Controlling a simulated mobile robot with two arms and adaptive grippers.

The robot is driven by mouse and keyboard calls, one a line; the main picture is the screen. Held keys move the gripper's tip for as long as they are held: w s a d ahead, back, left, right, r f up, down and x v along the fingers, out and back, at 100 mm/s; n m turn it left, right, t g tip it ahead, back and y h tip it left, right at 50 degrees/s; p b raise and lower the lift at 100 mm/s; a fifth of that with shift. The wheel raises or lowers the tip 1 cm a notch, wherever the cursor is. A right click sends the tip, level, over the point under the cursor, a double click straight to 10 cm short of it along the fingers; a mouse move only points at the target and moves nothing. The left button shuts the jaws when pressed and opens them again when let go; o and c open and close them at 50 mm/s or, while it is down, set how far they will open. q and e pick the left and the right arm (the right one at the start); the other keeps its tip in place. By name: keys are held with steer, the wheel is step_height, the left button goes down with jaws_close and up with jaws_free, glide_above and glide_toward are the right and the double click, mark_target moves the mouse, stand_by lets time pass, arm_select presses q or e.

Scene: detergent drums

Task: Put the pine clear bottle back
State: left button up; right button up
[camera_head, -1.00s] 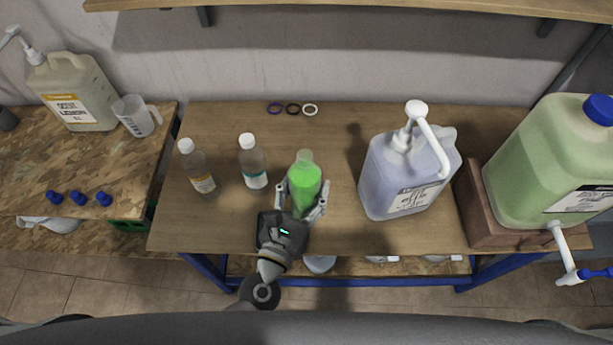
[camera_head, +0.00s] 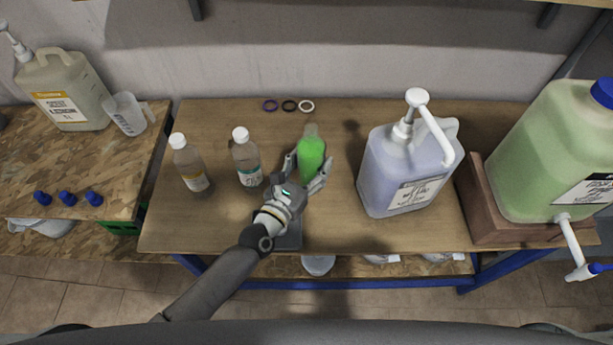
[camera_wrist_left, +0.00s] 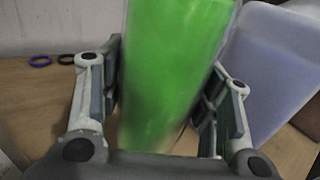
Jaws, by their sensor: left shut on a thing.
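My left gripper (camera_head: 308,178) is shut around a clear, uncapped bottle of bright green liquid (camera_head: 311,156). In the left wrist view the green bottle (camera_wrist_left: 172,70) stands between both fingers, slightly tilted, with its top and base out of frame. I cannot tell whether its base touches the bench. To its left stand two white-capped clear bottles, one with a teal label (camera_head: 247,160) and one with an orange label (camera_head: 190,165). The lettering is too small to read, so I cannot tell which bottle is pine. My right gripper is not in view.
A pump jug of lilac liquid (camera_head: 405,170) stands right of the held bottle. A large green drum (camera_head: 545,150) with a tap rests on a wooden block (camera_head: 485,205). Three rings (camera_head: 289,105) lie at the back of the bench. A dark flat thing (camera_head: 290,236) is near the front edge.

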arm_select(q)
steer(key=shift+w+a+f+b, duration=0.3)
steer(key=shift+w+f+b, duration=0.15)
steer(key=shift+w+f, duration=0.25)
steer(key=shift+w+a+f+b, duration=0.2)
steer(key=shift+f+b, duration=0.25)
steer(key=shift+b, duration=0.1)
steer(key=shift+f+b, duration=1.1)
steer(key=shift+f, duration=0.35)
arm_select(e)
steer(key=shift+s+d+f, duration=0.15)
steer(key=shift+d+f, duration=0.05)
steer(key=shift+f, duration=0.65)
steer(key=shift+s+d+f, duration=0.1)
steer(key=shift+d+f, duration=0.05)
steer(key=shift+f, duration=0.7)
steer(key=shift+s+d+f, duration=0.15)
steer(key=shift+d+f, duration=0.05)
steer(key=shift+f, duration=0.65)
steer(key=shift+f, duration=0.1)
arm_select(q)
steer(key=shift+f, duration=0.15)
steer(key=o, duration=0.8)
steer(key=shift+o, duration=0.3)
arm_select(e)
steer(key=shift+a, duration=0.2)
